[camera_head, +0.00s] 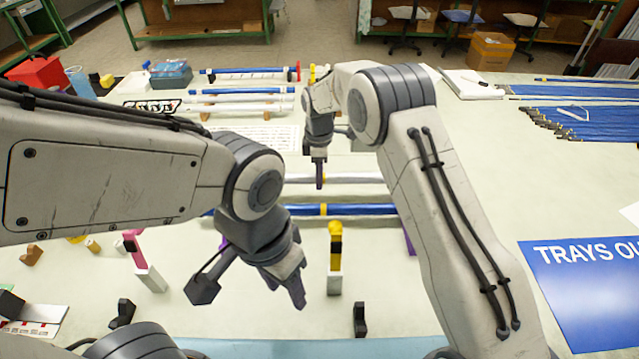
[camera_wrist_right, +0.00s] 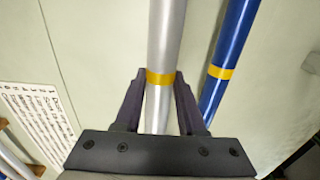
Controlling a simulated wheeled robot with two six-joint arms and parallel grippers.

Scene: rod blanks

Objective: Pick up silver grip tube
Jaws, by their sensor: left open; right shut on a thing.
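The silver grip tube (camera_head: 355,178) lies across the table in the middle of the head view, with a yellow band near its middle. In the right wrist view the tube (camera_wrist_right: 168,35) runs between the two dark fingers. My right gripper (camera_head: 319,178) is shut on it at the yellow band; it also shows in the right wrist view (camera_wrist_right: 158,88). Whether the tube is clear of its support cannot be told. My left gripper (camera_head: 250,292) is open and empty, nearer the front, left of the yellow-and-black upright piece.
A blue tube (camera_head: 365,210) with a yellow band lies parallel, nearer the front. Blue rods (camera_head: 590,120) and a blue sign (camera_head: 590,290) lie at right.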

